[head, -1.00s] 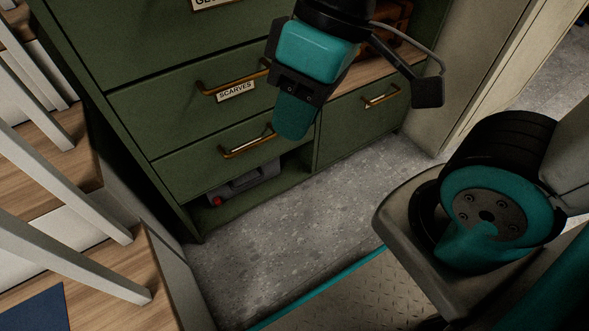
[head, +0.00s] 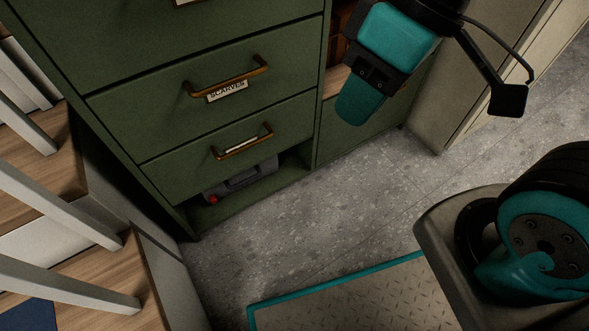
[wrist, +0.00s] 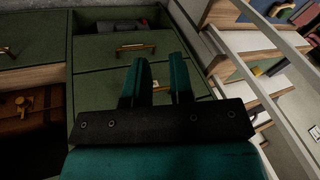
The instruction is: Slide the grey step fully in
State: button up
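The grey step (head: 243,179) is a low dark-grey body with a red knob at its left end. It sits in the open bay at the bottom of the green cabinet (head: 147,112), under the lowest drawer. I cannot tell how far its front stands from the bay's edge. In the wrist view, a grey shape in the bay (wrist: 118,26) shows at the top. My gripper (head: 352,112) hangs in the air to the right of the step, well above it. Its two fingers (wrist: 160,68) are apart in the wrist view, with nothing between them.
The scarves drawer (head: 274,96) and the lower drawer have brass handles and look shut. Wooden stairs with white balusters (head: 70,215) stand close on the left. The grey floor (head: 290,235) before the cabinet is clear. A brown case (wrist: 28,115) sits on a shelf.

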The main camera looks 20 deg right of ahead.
aim_at(248, 181)
jog(key=w+a+f+n+y+b, duration=0.1)
jog(key=w+f+n+y+b, duration=0.2)
jog(key=w+f, duration=0.65)
jog(key=w+a+f+n+y+b, duration=0.1)
jog(key=w+a+f+n+b, duration=0.15)
jog(key=w+f+n, duration=0.5)
jog(key=w+d+f+n+t+y+b, duration=0.1)
jog(key=w+f+n+t, duration=0.1)
jog(key=f, duration=1.3)
jog(key=w+d+f+n+t+y+b, duration=0.1)
jog(key=f+n, duration=0.4)
jog(key=f, duration=0.9)
jog(key=shift+w+f+t+y+b, duration=0.35)
jog(key=shift+w+t+y+b, duration=0.35)
jog(key=shift+w, duration=0.4)
jog(key=shift+a, duration=0.1)
jog(key=b+x, duration=0.9)
jog(key=x, duration=0.7)
jog(key=shift+w+f, duration=0.15)
jog(key=shift+f, duration=0.15)
jog(key=shift+w+a+f, duration=0.15)
jog(key=shift+w+a, duration=0.1)
jog(key=shift+a, duration=0.2)
jog(key=shift+c, duration=0.2)
